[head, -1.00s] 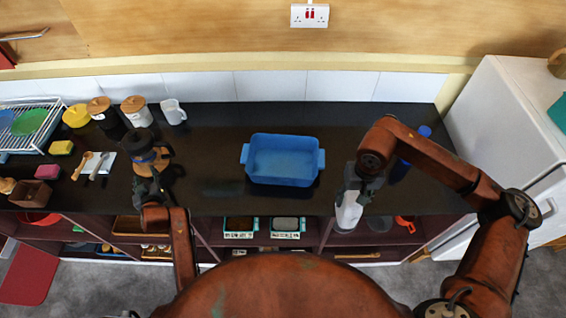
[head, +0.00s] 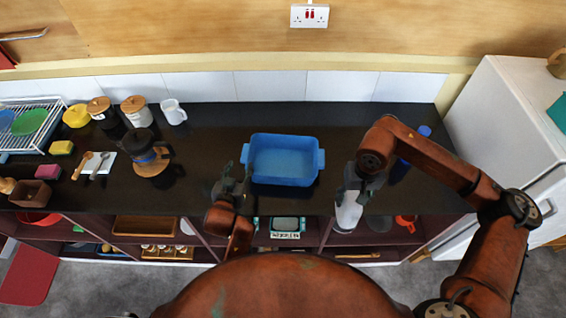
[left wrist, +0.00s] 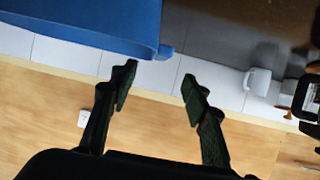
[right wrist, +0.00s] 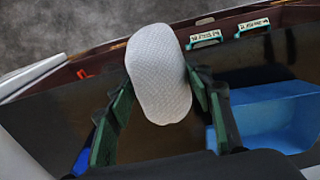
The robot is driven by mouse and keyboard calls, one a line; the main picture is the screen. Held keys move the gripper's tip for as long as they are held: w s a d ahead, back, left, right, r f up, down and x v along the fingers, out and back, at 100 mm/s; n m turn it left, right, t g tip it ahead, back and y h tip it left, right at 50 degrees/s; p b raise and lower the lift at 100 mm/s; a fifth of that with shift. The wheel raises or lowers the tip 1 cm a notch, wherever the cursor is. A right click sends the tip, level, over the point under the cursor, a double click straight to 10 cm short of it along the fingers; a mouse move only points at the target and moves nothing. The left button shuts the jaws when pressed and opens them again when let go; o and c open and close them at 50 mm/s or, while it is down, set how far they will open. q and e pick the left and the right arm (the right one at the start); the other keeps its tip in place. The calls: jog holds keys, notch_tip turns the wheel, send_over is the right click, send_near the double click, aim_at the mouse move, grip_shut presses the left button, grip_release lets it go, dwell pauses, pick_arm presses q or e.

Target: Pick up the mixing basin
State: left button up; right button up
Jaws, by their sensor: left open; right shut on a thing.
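The mixing basin (head: 285,158) is a blue rectangular tub with side handles, upright on the dark counter. My left gripper (head: 236,178) is open and empty at the basin's front left corner. In the left wrist view the basin's blue wall (left wrist: 95,18) is just beyond the spread fingertips (left wrist: 159,77); whether one touches it I cannot tell. My right gripper (head: 357,180), right of the basin, is shut on a white textured oval thing (right wrist: 158,82), held over the counter's front edge. The basin also shows in the right wrist view (right wrist: 262,118).
The counter behind the basin is clear. Open shelves (head: 155,225) lie below the front edge.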

aim_at(246, 152)
pick_arm(q)
jog(key=x, duration=1.1)
jog(key=shift+r, duration=0.1)
jog(key=shift+c, duration=0.5)
grip_shut()
jog(key=shift+r, duration=0.1)
